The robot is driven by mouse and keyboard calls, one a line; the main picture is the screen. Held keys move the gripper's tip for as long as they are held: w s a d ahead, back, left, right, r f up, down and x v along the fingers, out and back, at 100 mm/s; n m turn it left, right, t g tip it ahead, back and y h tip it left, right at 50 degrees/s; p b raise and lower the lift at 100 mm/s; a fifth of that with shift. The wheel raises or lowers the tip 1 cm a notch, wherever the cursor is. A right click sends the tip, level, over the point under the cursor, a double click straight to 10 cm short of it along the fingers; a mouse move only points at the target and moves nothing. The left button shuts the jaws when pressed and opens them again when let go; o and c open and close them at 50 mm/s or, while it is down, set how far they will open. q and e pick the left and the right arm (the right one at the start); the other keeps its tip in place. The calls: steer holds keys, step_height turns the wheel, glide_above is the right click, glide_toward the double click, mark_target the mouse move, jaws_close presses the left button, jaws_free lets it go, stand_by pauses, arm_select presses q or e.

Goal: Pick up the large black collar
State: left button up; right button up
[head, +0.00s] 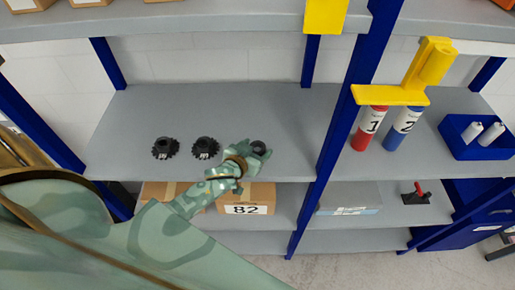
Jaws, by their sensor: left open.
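Three dark objects are in a row on the grey middle shelf. Two are black, toothed, ring-like collars with small pale labels: the left one (165,148) and the middle one (205,147). A smaller-looking dark round piece (259,147) is on the right, partly hidden by my gripper. I cannot tell for sure which is the large black collar. My left gripper (260,151) is open at the right piece, with its fingers close around or beside it; contact is unclear. My right gripper is not in view.
Blue uprights (338,120) divide the shelving. Red (368,130) and blue (402,132) numbered cylinders stand right under a yellow holder (400,95). A blue bin (464,152) is farther right. A box marked 82 (262,197) is below. The middle shelf's back is clear.

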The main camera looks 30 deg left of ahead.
arm_select(q)
steer(key=shift+w+f, duration=0.15)
steer(key=shift+w, duration=0.15)
steer(key=shift+s, duration=0.15)
steer(key=c, duration=1.1)
steer(key=shift+o, duration=0.2)
